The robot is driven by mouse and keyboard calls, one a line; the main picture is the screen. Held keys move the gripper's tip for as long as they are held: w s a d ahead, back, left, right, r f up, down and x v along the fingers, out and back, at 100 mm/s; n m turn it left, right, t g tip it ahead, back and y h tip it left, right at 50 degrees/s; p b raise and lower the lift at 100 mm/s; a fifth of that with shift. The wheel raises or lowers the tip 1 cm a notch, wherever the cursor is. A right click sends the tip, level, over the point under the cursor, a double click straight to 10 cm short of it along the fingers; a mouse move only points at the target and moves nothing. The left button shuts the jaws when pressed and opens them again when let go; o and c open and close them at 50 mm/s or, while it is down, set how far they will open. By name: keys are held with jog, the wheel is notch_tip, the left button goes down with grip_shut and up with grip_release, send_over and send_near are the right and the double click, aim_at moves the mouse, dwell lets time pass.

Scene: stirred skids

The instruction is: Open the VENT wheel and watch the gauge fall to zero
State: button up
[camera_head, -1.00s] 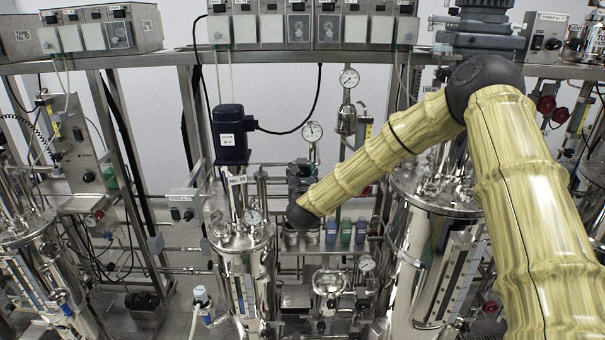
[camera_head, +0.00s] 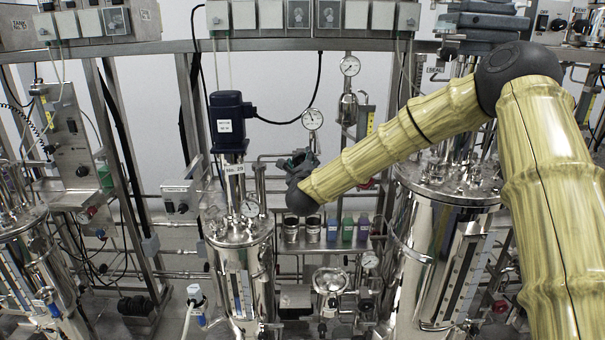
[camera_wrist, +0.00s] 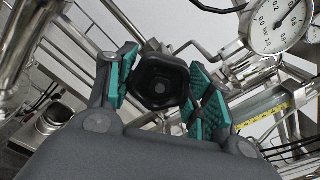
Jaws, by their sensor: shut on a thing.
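A black lobed handwheel (camera_wrist: 162,82) sits between the teal-padded fingers of my gripper (camera_wrist: 160,88) in the wrist view. My gripper is shut on it; any VENT label there is not readable. In the head view my gripper (camera_head: 294,160) is at the pipework right of the blue motor, and the wheel is hidden. A round white gauge (camera_wrist: 280,22) is close by at the upper right of the wrist view, cut by the frame. Its needle seems to point up and right, off zero. A gauge (camera_head: 312,118) also stands just above my gripper in the head view.
A steel vessel (camera_head: 238,240) with a blue motor (camera_head: 230,122) stands left of my gripper. A larger vessel (camera_head: 440,235) stands right, under my forearm. Several small bottles (camera_head: 347,229) stand on a shelf below. Another gauge (camera_head: 350,66) is higher up.

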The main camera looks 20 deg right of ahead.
jog(key=n+b, duration=0.4)
jog(key=n, duration=0.2)
jog(key=shift+n, duration=0.3)
jog(key=n+b, duration=0.2)
jog(key=n, duration=1)
jog(key=shift+n, duration=0.4)
jog(key=n, duration=0.4)
jog(key=shift+f+n+b, duration=0.1)
jog(key=shift+n+b, duration=0.2)
jog(key=shift+n, duration=1.2)
jog(key=o, duration=1)
